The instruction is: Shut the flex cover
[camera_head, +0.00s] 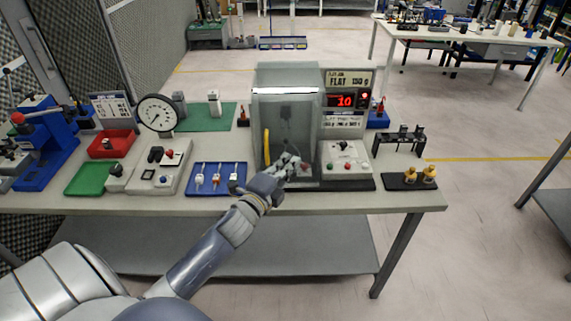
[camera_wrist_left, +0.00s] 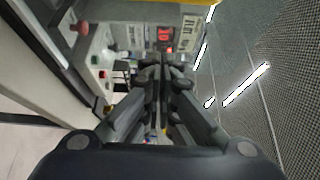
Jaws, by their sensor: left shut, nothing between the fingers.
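The flex cover (camera_head: 286,105) is a clear, greyish hood on the test station at the middle of the table. A bright line runs along its upper front edge, and a yellow curved piece (camera_head: 267,147) shows at its left side. My left gripper (camera_head: 290,165) is at the lower front of the cover, with its fingers closed together. Whether it touches the cover cannot be told. In the left wrist view the closed fingers (camera_wrist_left: 158,85) fill the middle, with nothing seen between them. My right gripper is not in view.
The station's red display (camera_head: 345,100) and button panel (camera_head: 345,160) stand right of the cover. A blue tray (camera_head: 216,179) with small parts lies left of my gripper. A dial gauge (camera_head: 157,113) stands farther left, and a black plate with brass parts (camera_head: 409,180) lies at right.

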